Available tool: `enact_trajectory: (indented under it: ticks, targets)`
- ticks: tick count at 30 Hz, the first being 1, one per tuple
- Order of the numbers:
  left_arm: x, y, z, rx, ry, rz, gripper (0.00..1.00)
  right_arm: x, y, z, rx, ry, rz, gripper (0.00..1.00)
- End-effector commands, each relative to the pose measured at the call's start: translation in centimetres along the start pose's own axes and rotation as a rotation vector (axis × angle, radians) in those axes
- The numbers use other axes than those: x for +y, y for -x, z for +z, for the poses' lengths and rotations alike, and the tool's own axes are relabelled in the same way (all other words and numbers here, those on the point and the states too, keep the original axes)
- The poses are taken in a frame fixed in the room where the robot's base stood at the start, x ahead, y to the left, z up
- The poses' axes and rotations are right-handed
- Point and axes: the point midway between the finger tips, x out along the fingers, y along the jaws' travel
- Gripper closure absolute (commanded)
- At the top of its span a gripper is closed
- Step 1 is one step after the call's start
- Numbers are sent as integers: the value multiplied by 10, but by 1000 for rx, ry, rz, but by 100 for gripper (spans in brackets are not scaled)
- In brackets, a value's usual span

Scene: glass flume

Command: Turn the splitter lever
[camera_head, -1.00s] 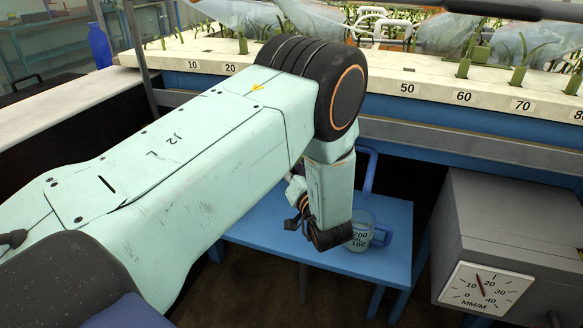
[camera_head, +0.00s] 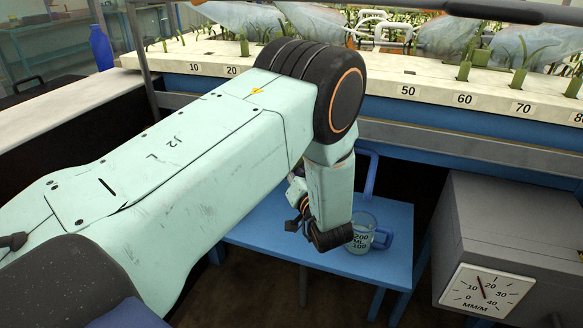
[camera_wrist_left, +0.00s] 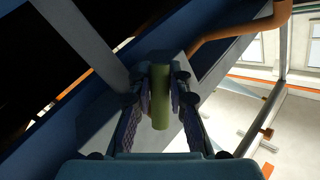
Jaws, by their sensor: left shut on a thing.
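The splitter lever (camera_wrist_left: 161,98) shows in the left wrist view as an olive-green cylindrical grip. My left gripper (camera_wrist_left: 160,84) is shut on it, with one finger on each side. The far end of the lever and its mount are hard to make out against a grey-white part. In the head view my left arm reaches across the middle, and its gripper (camera_head: 297,214) is mostly hidden behind the wrist, above the blue stool. The lever is not visible in that view. My right gripper is not in view.
A glass measuring jug (camera_head: 361,236) with a blue handle stands on the blue stool (camera_head: 393,262), close beside my left wrist. A grey box with an MM/M dial (camera_head: 486,290) stands at right. The flume's numbered white edge (camera_head: 435,79) runs behind the arm.

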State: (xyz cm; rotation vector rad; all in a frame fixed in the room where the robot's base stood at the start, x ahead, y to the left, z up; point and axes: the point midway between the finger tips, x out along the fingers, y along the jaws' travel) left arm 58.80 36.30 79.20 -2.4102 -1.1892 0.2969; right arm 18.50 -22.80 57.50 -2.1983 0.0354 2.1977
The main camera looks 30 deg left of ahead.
Motion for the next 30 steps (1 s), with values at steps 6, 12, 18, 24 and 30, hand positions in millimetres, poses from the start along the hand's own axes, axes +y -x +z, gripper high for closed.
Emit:
enact_trajectory:
  ticks: [6,12,18,24,30]
  targets:
    - [1,1,-1,-24,33,14,100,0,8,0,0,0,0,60]
    - [3,3,-3,-88,124,48,100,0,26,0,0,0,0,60]
    - [7,6,-4,-172,241,92,100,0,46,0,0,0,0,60]
    - [12,9,-4,-247,345,133,100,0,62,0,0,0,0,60]
    - [14,11,-4,-299,420,160,100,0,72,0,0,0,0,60]
